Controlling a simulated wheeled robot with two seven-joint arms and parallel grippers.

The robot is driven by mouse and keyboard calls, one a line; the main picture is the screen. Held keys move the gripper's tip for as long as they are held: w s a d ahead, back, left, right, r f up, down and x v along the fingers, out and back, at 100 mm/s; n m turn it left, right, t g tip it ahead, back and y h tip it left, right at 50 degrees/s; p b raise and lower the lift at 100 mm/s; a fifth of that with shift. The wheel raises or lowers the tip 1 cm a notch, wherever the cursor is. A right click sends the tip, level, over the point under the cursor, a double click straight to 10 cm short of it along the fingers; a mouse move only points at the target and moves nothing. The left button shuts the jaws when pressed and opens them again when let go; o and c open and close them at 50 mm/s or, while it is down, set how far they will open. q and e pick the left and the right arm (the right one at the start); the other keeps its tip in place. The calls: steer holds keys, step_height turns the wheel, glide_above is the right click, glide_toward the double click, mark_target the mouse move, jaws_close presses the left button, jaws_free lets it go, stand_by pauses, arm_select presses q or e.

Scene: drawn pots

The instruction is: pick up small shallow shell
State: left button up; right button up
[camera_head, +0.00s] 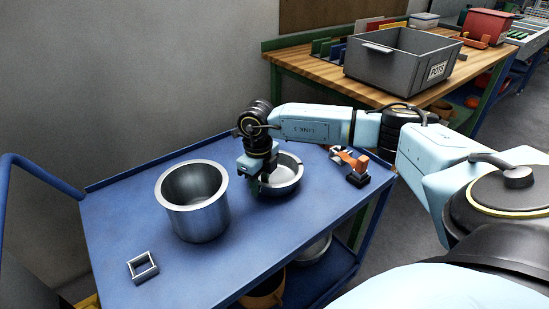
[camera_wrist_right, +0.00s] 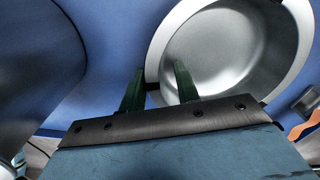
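The small shallow shell (camera_head: 287,187) is a round, low silver metal pan on the blue cart top, to the right of a tall pot. My right gripper (camera_head: 263,184) points down at the shell's left side. In the right wrist view the shell (camera_wrist_right: 225,55) fills the upper right. The green fingers of my right gripper (camera_wrist_right: 158,82) are apart there. One finger is outside the shell's rim and the other shows over its inside, with the wall between them. I cannot tell whether either finger touches the wall. My left gripper is not in view.
The tall metal pot (camera_head: 196,205) stands close left of the gripper. A small square metal frame (camera_head: 143,266) lies at the cart's front left. An orange and black object (camera_head: 352,165) lies right of the shell. A grey crate (camera_head: 400,65) stands on the wooden bench behind.

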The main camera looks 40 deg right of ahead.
steer(key=shift+f, duration=0.25)
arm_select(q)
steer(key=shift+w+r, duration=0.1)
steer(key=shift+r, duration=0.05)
arm_select(e)
jaws_close()
